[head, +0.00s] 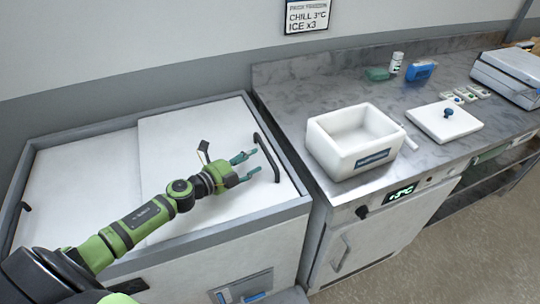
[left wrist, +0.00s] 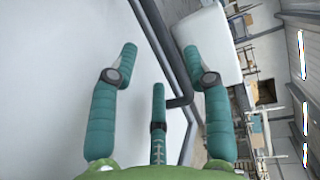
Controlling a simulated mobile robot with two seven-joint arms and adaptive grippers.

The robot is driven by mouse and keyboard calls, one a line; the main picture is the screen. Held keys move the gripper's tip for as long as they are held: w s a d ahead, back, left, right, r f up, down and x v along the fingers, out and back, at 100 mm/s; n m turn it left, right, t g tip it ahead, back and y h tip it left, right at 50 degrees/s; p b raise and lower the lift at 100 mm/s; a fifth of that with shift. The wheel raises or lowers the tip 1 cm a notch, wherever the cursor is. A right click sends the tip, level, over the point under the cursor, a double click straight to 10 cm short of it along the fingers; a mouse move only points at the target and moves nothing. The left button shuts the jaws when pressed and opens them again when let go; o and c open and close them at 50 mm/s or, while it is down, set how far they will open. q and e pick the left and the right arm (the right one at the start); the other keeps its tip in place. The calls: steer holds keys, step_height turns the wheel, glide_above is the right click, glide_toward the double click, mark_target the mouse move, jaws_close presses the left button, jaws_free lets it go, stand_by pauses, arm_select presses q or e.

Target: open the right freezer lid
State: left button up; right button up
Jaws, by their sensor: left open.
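The right freezer lid (head: 185,135) is a flat white panel lying on the chest freezer, beside the white left lid (head: 82,180). A black bar handle (head: 267,157) runs along the right lid's right side. My left gripper (head: 252,164) is open over this lid, its fingertips just left of the handle. In the left wrist view, the teal fingers (left wrist: 160,58) are spread apart and the dark handle (left wrist: 172,72) passes between and beyond them. I cannot tell whether any finger touches it. My right gripper is not in view.
A grey steel counter (head: 300,92) adjoins the freezer's right side. A white open box (head: 335,155) and a white lid with a blue knob (head: 445,122) stand on it. Small blue and green items lie at the back. A wall stands behind the freezer.

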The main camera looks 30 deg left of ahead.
mark_target(265, 153)
arm_select(q)
steer(key=shift+w+d, duration=0.25)
steer(key=shift+w, duration=0.4)
steer(key=x, duration=0.3)
steer(key=shift+p, duration=0.35)
steer(key=x, duration=0.2)
steer(key=shift+w+d+f, duration=0.1)
steer(key=shift+w+f, duration=0.1)
steer(key=c, duration=0.7)
jaws_close()
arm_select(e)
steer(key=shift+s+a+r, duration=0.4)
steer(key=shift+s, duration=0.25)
